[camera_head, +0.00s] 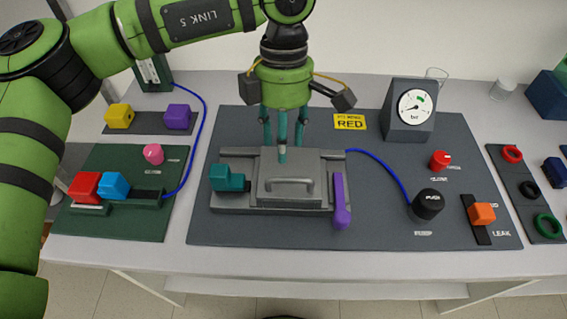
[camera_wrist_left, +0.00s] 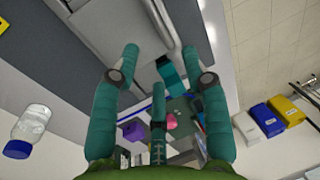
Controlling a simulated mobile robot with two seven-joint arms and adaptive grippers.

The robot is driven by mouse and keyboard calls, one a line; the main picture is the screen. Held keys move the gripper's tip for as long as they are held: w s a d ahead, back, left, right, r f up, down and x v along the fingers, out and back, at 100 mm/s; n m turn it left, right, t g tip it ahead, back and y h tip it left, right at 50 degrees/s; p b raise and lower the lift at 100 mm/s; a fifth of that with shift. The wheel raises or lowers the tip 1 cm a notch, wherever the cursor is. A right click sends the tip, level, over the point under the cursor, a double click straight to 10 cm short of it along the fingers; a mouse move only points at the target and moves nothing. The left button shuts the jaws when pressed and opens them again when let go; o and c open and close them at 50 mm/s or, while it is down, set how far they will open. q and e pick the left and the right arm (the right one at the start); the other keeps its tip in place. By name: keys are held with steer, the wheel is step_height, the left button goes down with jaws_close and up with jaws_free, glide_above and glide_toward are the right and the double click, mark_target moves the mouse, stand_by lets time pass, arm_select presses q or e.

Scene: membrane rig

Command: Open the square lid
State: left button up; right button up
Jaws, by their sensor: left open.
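The square lid (camera_head: 290,190) is a grey plate with a bar handle (camera_head: 288,184) on top, and it lies flat on the grey rig base. My left gripper (camera_head: 283,142) has teal fingers spread open and hangs just behind the lid in the head view. It is empty, and its fingers also show in the left wrist view (camera_wrist_left: 160,70). Whether the middle fingertip touches the rig cannot be told. A teal block (camera_head: 226,178) sits at the lid's left and a purple lever (camera_head: 340,200) at its right. The lid is shut as far as I can see. My right gripper is out of view.
A pressure gauge (camera_head: 411,108), a black pump knob (camera_head: 428,204), a red knob (camera_head: 440,159) and an orange block (camera_head: 482,214) stand to the right. A green panel (camera_head: 120,222) with coloured blocks is at left. The mat's front strip is clear.

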mark_target(283, 186)
arm_select(q)
steer(key=f+p, duration=0.1)
steer(key=s+f, duration=0.1)
steer(key=f, duration=0.1)
steer(key=shift+p, duration=0.4)
steer(key=f, duration=0.2)
steer(key=f+p, duration=0.1)
steer(key=shift+s+f, duration=0.1)
steer(key=shift+s, duration=0.15)
steer(key=shift+f, duration=0.35)
jaws_close()
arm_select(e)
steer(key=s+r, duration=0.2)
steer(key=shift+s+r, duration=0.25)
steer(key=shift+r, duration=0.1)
